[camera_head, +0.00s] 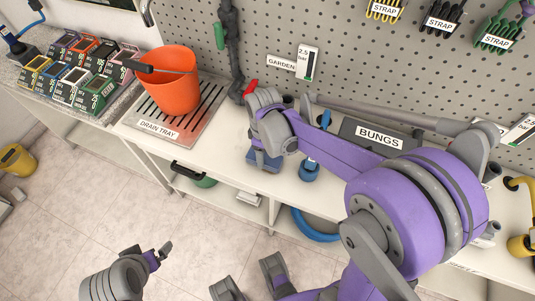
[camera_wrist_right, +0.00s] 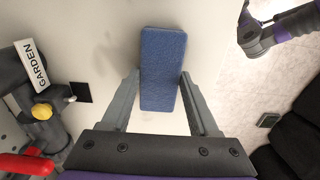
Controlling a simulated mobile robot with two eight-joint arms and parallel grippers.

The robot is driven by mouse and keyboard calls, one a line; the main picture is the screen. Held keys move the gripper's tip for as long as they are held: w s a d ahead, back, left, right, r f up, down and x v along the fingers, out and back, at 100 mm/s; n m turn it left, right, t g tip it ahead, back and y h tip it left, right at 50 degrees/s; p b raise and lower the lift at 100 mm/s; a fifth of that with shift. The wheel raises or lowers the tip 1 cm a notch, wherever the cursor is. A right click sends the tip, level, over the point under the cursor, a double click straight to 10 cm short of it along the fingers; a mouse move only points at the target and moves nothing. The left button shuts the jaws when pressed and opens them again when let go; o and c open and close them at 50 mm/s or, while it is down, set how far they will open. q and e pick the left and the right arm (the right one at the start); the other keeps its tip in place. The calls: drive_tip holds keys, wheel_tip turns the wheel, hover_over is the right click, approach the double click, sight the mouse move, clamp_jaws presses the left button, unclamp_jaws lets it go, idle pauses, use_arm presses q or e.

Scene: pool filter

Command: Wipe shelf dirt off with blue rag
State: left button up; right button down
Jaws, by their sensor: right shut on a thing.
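The blue rag (camera_wrist_right: 163,60), a flat rectangular pad, lies between the fingers of my right gripper (camera_wrist_right: 161,98) in the right wrist view. The gripper is shut on it, over the white shelf (camera_wrist_right: 110,45). In the head view, a small part of the rag (camera_head: 262,162) shows below my right gripper (camera_head: 266,145), at the shelf's front edge. I cannot make out clear dirt on the shelf; my arm hides part of it. My left gripper (camera_head: 150,257) is low at the bottom left, over the floor, holding nothing visible. I cannot tell its opening.
An orange bucket (camera_head: 168,82) stands on the drain tray (camera_head: 198,128), left of the rag. A blue-topped fitting (camera_head: 309,170) stands close right of it. A BUNGS box (camera_head: 381,138) and pipework stand along the pegboard (camera_head: 290,30). Boxes (camera_head: 75,85) fill the far left.

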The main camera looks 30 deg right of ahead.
drive_tip(key=shift+s+d+f, duration=0.15)
drive_tip(key=shift+s+d, duration=0.6)
drive_tip(key=shift+s, duration=0.15)
drive_tip(key=shift+w+a, duration=0.75)
drive_tip(key=shift+w, duration=0.2)
drive_tip(key=shift+s+d, duration=0.75)
drive_tip(key=shift+s, duration=0.2)
drive_tip(key=shift+w+a, duration=0.55)
drive_tip(key=shift+w, duration=0.1)
drive_tip(key=shift+w+a, duration=0.2)
drive_tip(key=shift+w, duration=0.05)
drive_tip(key=shift+s+d, duration=0.8)
drive_tip(key=shift+s, duration=0.1)
drive_tip(key=shift+r, duration=0.25)
drive_tip(key=shift+r+p, duration=0.8)
